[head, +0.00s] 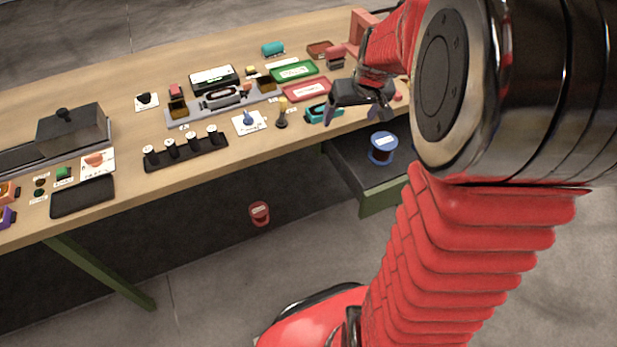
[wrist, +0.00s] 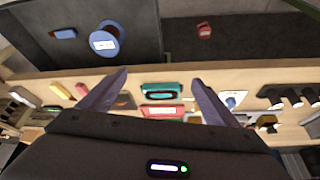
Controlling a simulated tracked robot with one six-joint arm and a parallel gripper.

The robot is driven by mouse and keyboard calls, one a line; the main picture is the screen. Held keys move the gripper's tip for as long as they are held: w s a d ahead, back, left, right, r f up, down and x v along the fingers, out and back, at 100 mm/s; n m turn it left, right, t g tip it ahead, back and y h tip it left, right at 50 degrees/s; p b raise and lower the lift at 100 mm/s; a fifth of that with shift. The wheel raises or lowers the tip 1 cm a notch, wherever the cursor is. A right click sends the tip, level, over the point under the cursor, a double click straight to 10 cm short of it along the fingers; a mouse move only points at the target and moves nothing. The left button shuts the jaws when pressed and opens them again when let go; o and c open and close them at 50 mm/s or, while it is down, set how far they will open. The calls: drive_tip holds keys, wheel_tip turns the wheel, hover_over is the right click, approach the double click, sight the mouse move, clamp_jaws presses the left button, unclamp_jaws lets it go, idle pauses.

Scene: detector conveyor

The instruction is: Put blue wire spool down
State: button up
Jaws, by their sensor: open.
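The blue wire spool (head: 382,148) stands in the open drawer (head: 378,199) under the right part of the table. It has a white label and is apart from my gripper. It also shows in the wrist view (wrist: 105,39), at the upper left, beyond the table edge. My gripper (head: 357,115) is open and empty above the table's front edge. In the wrist view my two fingers (wrist: 164,84) are spread wide, with a teal part seen between them.
A red tray (head: 306,90) and a green tray (head: 295,71) lie on the table near my gripper. A teal part (head: 322,113) sits at the front edge. A red spool (head: 259,213) is below the table. A black rack (head: 186,151) holds several pegs.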

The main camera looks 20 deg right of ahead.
drive_tip(key=s+a+r+n, duration=0.1)
drive_tip(key=s+a+r, duration=0.35)
drive_tip(key=a, duration=0.25)
drive_tip(key=s+a+r, duration=0.3)
drive_tip(key=s+a, duration=0.2)
drive_tip(key=a, duration=0.2)
drive_tip(key=s+a+r+n+y, duration=0.1)
drive_tip(key=s+a, duration=0.5)
drive_tip(key=s, duration=0.5)
drive_tip(key=shift+a+t, duration=0.35)
drive_tip(key=shift+t, duration=0.05)
drive_tip(key=shift+s, duration=0.1)
